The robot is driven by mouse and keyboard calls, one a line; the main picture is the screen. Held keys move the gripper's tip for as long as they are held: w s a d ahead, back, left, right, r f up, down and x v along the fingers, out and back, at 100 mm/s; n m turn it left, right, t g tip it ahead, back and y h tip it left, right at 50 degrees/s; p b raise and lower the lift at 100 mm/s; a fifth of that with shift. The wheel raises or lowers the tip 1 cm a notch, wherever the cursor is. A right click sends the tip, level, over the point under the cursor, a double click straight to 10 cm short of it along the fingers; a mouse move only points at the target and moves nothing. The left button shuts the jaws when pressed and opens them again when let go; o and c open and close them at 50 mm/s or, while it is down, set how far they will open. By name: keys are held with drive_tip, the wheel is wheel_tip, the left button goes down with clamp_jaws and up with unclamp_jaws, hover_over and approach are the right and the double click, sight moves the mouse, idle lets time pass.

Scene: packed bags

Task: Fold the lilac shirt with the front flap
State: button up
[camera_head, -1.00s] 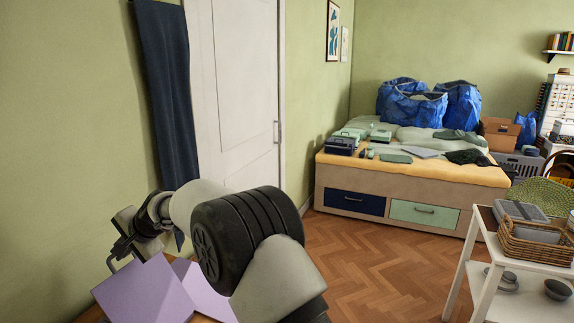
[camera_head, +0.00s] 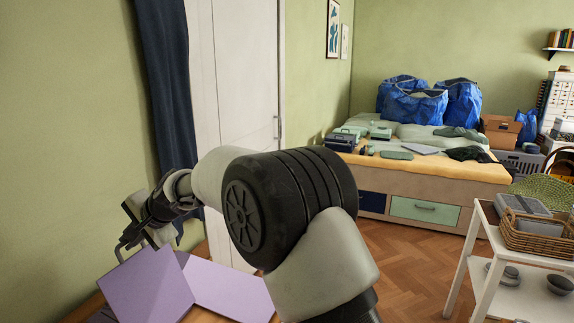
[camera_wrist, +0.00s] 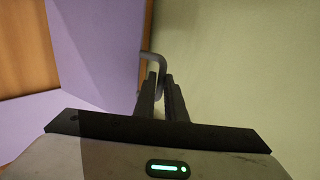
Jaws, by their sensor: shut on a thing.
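The lilac shirt shows as flat lilac panels on a wooden surface at the lower left of the head view. One panel (camera_head: 150,286) is raised and tilted; another part (camera_head: 232,288) lies lower, to its right. My gripper (camera_head: 126,242) is at the raised panel's upper left edge, shut on a grey bent handle (camera_head: 122,252). In the wrist view the fingers (camera_wrist: 161,82) close on the handle (camera_wrist: 154,58), next to the raised lilac panel (camera_wrist: 100,45). A lower lilac part (camera_wrist: 30,108) shows at the left. The flap under the shirt is mostly hidden.
The wooden table top (camera_head: 88,306) shows beside the shirt. A green wall and a dark curtain (camera_head: 165,80) stand close behind my gripper, beside a white door (camera_head: 235,90). A white trolley (camera_head: 485,255) with a basket stands at the right. Floor between is clear.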

drive_tip(key=shift+s+d+f, duration=0.1)
drive_tip(key=shift+d+f, duration=0.1)
drive_tip(key=shift+f, duration=0.2)
drive_tip(key=shift+s+d+b, duration=0.1)
drive_tip(key=shift+d+b, duration=0.25)
drive_tip(key=shift+b, duration=0.2)
drive_tip(key=d+b, duration=0.1)
drive_tip(key=s+d+b, duration=0.1)
drive_tip(key=d, duration=0.2)
drive_tip(key=shift+s+r+b, duration=0.35)
drive_tip(key=shift+r+b, duration=0.05)
drive_tip(key=shift+s+d+r, duration=0.1)
drive_tip(key=shift+d+r, duration=0.05)
drive_tip(key=shift+r, duration=0.05)
drive_tip(key=shift+s+d+b, duration=0.3)
drive_tip(key=shift+d+b, duration=0.35)
drive_tip(key=shift+d, duration=0.15)
drive_tip(key=shift+s+d+b, duration=0.35)
drive_tip(key=shift+d+b, duration=0.25)
drive_tip(key=shift+d, duration=0.15)
drive_tip(key=shift+s+d+b, duration=0.3)
drive_tip(key=shift+d+b, duration=0.35)
drive_tip(key=shift+d, duration=0.15)
